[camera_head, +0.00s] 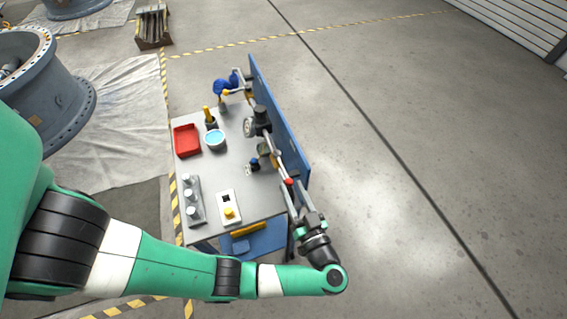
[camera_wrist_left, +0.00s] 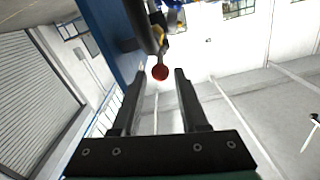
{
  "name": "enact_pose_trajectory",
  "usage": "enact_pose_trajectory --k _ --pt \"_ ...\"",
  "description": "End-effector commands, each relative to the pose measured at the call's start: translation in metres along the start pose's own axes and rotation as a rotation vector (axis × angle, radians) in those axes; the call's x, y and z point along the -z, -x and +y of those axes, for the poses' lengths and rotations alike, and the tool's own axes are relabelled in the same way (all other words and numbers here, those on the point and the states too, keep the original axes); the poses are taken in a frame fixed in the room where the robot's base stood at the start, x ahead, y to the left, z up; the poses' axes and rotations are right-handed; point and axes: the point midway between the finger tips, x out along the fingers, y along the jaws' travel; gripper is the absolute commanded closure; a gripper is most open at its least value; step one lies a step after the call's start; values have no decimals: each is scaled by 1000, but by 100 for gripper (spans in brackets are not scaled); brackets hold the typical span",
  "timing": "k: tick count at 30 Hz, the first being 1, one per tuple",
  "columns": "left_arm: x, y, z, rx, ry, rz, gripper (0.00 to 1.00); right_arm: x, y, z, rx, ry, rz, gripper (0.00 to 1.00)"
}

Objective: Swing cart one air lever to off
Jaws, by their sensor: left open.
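The cart (camera_head: 190,155) has a grey top and an upright blue back panel (camera_head: 284,124) carrying pipework. A red ball knob (camera_head: 288,181) shows near the panel's near end and looks like the lever's end. In the left wrist view the red knob (camera_wrist_left: 159,72) sits below a dark cylindrical part (camera_wrist_left: 147,28), seen between my fingertips. My left gripper (camera_head: 296,192) is open, with one finger on each side of the knob in view. I cannot tell whether either finger touches it. The lever's shaft is mostly hidden. My right gripper is not in view.
On the cart top are a red tray (camera_head: 187,141), a round container with blue contents (camera_head: 214,140), a grey block with knobs (camera_head: 191,202) and a white plate with a yellow button (camera_head: 229,212). A round gauge (camera_head: 249,127) is on the pipework. The floor right of the panel is clear.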

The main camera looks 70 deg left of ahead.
Motion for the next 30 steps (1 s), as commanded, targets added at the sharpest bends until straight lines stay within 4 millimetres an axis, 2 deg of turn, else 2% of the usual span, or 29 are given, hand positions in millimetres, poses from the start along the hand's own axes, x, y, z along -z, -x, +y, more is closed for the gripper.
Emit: enact_pose_trajectory --k 6,12,16,23,26,30 --pt "0 -51 -2 6 0 -1 57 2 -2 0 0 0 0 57" --pt "0 -85 -1 4 0 0 57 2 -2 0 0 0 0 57" --pt "0 -94 -1 1 1 0 57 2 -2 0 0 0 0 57" --pt "1 -96 0 0 2 1 57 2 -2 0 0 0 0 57" --pt "1 -96 0 0 2 1 71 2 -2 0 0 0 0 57" --pt "1 -95 0 1 2 1 96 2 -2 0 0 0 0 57"
